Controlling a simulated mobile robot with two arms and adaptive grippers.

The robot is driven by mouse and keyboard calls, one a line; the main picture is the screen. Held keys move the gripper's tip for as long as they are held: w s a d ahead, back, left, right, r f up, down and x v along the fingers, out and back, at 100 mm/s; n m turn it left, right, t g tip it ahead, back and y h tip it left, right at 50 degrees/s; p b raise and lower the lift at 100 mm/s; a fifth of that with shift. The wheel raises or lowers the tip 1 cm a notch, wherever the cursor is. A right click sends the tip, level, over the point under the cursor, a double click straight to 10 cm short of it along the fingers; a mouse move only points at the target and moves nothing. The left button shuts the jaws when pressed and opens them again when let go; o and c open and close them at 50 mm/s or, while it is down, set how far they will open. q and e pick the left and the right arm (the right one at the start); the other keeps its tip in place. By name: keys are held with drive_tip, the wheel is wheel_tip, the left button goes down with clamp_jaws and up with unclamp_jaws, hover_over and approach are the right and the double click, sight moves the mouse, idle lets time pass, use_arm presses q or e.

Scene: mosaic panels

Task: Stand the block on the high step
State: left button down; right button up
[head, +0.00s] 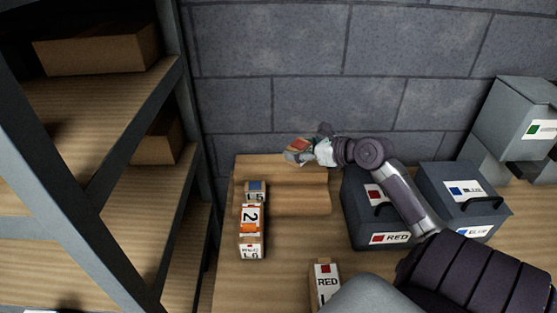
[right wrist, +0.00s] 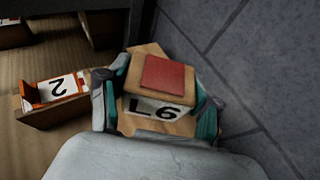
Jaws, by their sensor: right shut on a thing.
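My right gripper (head: 308,152) is shut on a wooden block (head: 299,145) at the back, near the wall. In the right wrist view, the block (right wrist: 148,92) sits between both fingers, with a red square on top and a white label reading L6. The stepped wooden stand lies just below it in the head view; its high step (head: 260,164) is at the back and a lower step (head: 300,198) in front. I cannot tell whether the block touches the high step. My left gripper is not in view.
A blue-topped block (head: 256,188), an orange-and-white 2 marker (head: 249,217) and another labelled block (head: 251,250) line the stand's left side. Dark bins (head: 370,215) are at right; a shelf rack (head: 120,110) is at left.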

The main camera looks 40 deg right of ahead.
drive_tip(key=d+m+h, duration=0.1)
drive_tip(key=d, duration=0.3)
drive_tip(key=p, duration=0.1)
hover_over(281, 163)
wheel_tip(281, 163, down, 6)
drive_tip(key=shift+s+f, duration=0.1)
drive_tip(key=shift+a+f, duration=0.1)
drive_tip(key=shift+f, duration=1.95)
drive_tip(key=shift+f, duration=0.15)
drive_tip(key=o, duration=1.2)
drive_tip(key=shift+c, duration=0.2)
drive_tip(key=shift+r, duration=0.25)
drive_tip(key=a+v, duration=0.1)
drive_tip(key=v, duration=1)
drive_tip(key=shift+s+d, duration=0.35)
drive_tip(key=shift+s, duration=0.15)
